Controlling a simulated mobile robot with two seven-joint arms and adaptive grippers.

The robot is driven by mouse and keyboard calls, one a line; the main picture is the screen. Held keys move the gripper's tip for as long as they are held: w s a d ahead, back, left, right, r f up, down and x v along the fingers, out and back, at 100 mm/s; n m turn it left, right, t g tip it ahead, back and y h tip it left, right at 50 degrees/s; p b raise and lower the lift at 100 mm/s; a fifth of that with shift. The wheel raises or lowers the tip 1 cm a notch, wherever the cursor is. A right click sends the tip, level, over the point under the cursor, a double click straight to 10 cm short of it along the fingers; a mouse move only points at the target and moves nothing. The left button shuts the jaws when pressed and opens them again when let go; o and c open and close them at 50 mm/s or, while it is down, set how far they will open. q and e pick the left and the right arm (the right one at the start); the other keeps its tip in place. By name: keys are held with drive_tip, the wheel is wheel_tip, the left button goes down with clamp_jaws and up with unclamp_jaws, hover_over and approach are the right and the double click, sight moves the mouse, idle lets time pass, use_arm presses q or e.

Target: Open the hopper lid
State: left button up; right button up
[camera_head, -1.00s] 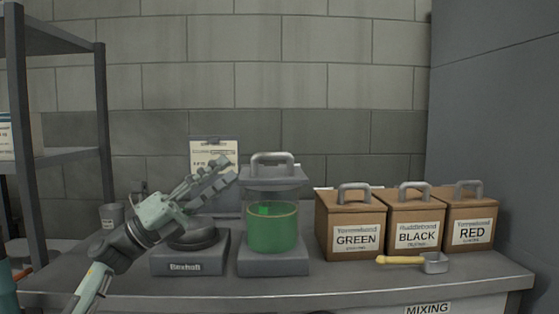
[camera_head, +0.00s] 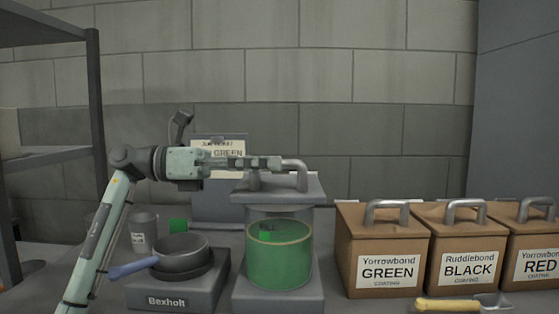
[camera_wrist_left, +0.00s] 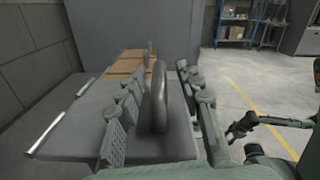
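The hopper (camera_head: 279,262) is a clear round vessel holding green material, on a grey base. Its grey lid (camera_head: 296,190) lies flat on top, closed, with an arched grey handle (camera_head: 300,178). My left gripper (camera_head: 275,162) points right, level, at the height of the handle's top. In the left wrist view the handle (camera_wrist_left: 160,97) stands between the two fingers of the left gripper (camera_wrist_left: 162,108), which are apart with a gap visible on each side. My right gripper does not show clearly in either view.
Brown boxes labelled GREEN (camera_head: 388,262), BLACK (camera_head: 467,262) and RED (camera_head: 540,258) stand to the right. A yellow-handled scoop (camera_head: 455,304) lies before them. Left of the hopper are a scale (camera_head: 172,300) bearing a dark pan (camera_head: 182,257) and a grey cup (camera_head: 143,232).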

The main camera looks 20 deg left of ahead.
use_arm(q)
drive_tip(key=shift+x, duration=1.2)
clamp_jaws()
drive_tip(key=shift+w, duration=0.1)
